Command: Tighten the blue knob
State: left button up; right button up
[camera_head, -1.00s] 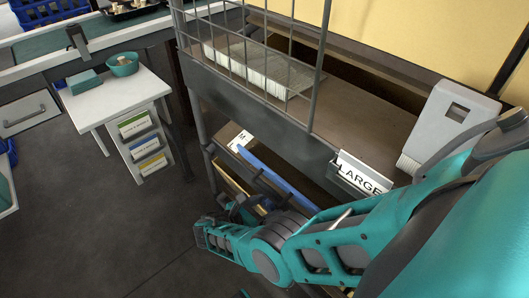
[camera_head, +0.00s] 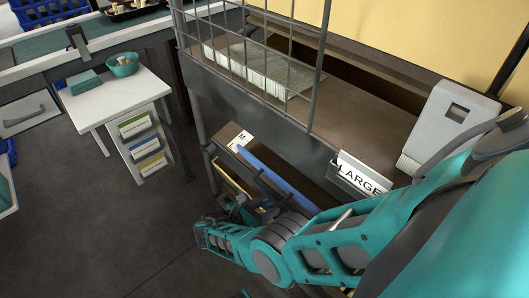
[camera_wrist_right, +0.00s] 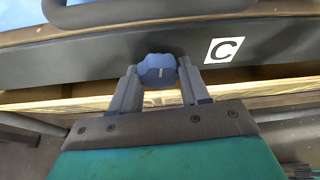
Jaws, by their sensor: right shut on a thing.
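The blue knob (camera_wrist_right: 157,71) shows in the right wrist view, on a dark rail beside a white label with the letter C. It carries a short pale mark that lies roughly level in the picture. My right gripper (camera_wrist_right: 158,80) has its two grey fingers on either side of the knob and is shut on it. In the head view my right arm reaches in from the right, and my right gripper (camera_head: 240,208) is at the lower shelf; the knob is hidden there. My left gripper is not in view.
A shelf unit with a wire guard and a LARGE label (camera_head: 361,178) stands above my right arm. A blue bar (camera_head: 275,178) lies along the lower shelf. A white table (camera_head: 115,98) with a teal bowl (camera_head: 122,65) stands at left. The floor between is clear.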

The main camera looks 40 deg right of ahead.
jog(key=shift+s+t, duration=0.1)
jog(key=shift+t, duration=0.2)
jog(key=shift+m, duration=0.4)
jog(key=shift+m+t+p, duration=0.45)
jog(key=shift+m+t, duration=0.15)
jog(key=shift+m, duration=0.1)
jog(key=shift+m+t, duration=0.7)
jog(key=shift+m, duration=0.4)
jog(key=shift+a, duration=0.1)
jog(key=o, duration=1.1)
jog(key=shift+c, duration=0.2)
